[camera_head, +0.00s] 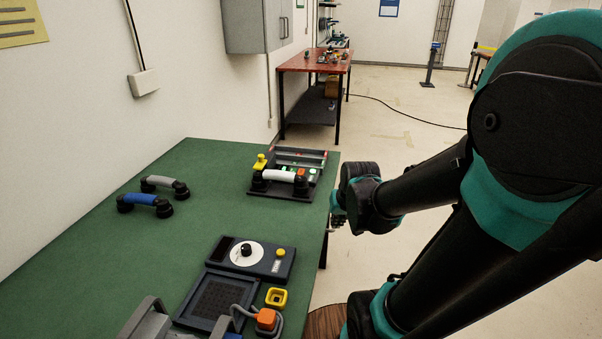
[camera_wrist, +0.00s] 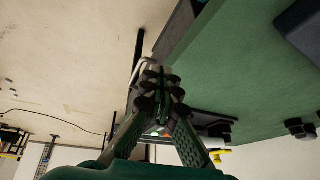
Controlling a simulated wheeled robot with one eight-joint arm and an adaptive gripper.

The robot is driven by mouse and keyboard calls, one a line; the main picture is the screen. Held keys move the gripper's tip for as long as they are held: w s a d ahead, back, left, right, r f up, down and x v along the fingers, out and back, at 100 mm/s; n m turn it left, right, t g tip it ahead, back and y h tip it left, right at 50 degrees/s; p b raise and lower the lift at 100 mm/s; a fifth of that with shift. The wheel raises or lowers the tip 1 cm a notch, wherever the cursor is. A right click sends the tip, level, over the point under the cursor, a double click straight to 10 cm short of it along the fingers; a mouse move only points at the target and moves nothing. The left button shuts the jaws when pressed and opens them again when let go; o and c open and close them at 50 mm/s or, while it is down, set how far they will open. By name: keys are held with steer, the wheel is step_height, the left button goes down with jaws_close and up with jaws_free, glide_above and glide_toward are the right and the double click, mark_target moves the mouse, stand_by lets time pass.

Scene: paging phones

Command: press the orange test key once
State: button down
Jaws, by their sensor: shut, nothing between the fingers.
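A dark paging phone (camera_head: 262,190) with a white handset (camera_head: 278,176) lies near the right edge of the green table. Small coloured keys show beside the handset, among them a small red-orange one (camera_head: 301,172); its label is too small to read. My gripper (camera_head: 338,220) is partly hidden by my arm and is just off the table's right edge, to the right of the phone and apart from it. In the wrist view my gripper (camera_wrist: 160,84) is shut and empty, with the table edge behind it. Small orange and green spots show past its fingers.
A red-topped table (camera_head: 300,62) stands behind.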

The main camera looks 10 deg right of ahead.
mark_target(302, 172)
steer(key=w+a+r+m+t, duration=0.1)
steer(key=w+a+r, duration=0.1)
steer(key=w, duration=0.8)
steer(key=w+a+r+m+t+y, duration=0.1)
steer(key=w+r, duration=0.4)
steer(key=w, duration=0.6)
steer(key=w+a+r+m+t+y, duration=0.1)
steer(key=w+a+r+m, duration=0.1)
steer(key=w, duration=0.9)
steer(key=shift+w+a+r+t, duration=0.3)
steer(key=shift+a+r, duration=0.4)
steer(key=shift+a, duration=0.3)
steer(key=shift+s+f, duration=0.1)
steer(key=shift+f, duration=4.3)
steer(key=shift+f, duration=0.15)
steer(key=shift+f, duration=0.25)
steer(key=shift+f, duration=0.5)
steer(key=shift+r, duration=0.9)
steer(key=shift+r, duration=0.1)
